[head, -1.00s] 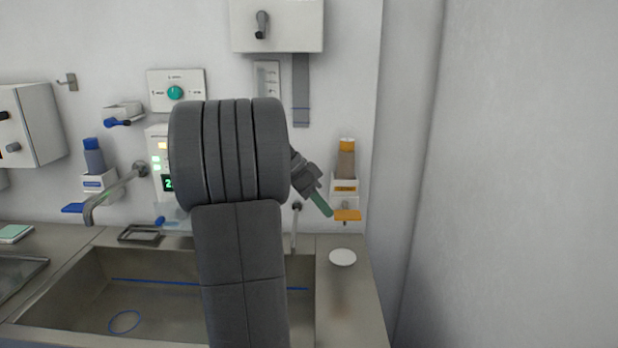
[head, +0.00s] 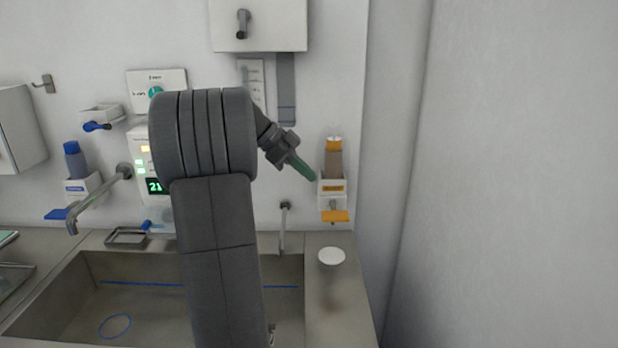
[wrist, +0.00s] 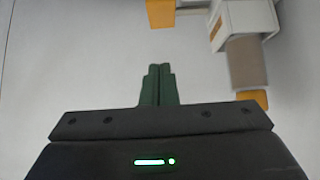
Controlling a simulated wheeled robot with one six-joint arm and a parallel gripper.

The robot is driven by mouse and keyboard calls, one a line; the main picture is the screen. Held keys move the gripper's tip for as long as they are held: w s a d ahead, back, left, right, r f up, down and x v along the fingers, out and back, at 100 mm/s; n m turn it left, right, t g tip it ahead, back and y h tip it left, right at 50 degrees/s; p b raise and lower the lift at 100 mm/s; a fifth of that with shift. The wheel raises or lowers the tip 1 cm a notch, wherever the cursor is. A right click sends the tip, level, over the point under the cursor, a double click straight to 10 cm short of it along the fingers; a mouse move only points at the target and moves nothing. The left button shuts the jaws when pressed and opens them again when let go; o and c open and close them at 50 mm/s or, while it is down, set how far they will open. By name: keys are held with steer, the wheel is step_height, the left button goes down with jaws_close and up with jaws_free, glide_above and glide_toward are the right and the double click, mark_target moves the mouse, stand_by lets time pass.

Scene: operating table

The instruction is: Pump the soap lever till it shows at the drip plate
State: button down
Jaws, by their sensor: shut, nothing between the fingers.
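The soap dispenser with the orange label (head: 331,190) is on the back wall at right. It holds a brown bottle with an orange cap (head: 333,158). Its orange lever (head: 335,216) sticks out below and also shows at the top of the wrist view (wrist: 161,12). A white round plate (head: 331,256) lies on the counter below the lever. It looks plain white; any soap on it is too small to tell. My gripper (head: 312,177) is shut and empty, its green fingers together, left of the dispenser and above the lever, apparently clear of it. The fingers show mid wrist view (wrist: 158,75).
A second dispenser with a blue lever (head: 57,213) is on the wall at left. A large faucet (head: 97,198) and a thin spout (head: 284,225) stand over the steel sink (head: 150,310). A wall box (head: 259,22) hangs above. A grey side wall (head: 510,180) bounds the right.

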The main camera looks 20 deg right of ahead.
glide_above(339, 215)
steer(key=a, duration=0.3)
steer(key=f+p, duration=0.1)
steer(key=f, duration=0.4)
steer(key=shift+w, duration=0.2)
step_height(339, 215, down, 3)
steer(key=shift+d+r, duration=0.1)
steer(key=shift+r, duration=0.05)
steer(key=shift+f+p, duration=0.3)
steer(key=shift+f, duration=0.55)
steer(key=shift+f+b, duration=0.15)
steer(key=shift+b, duration=0.15)
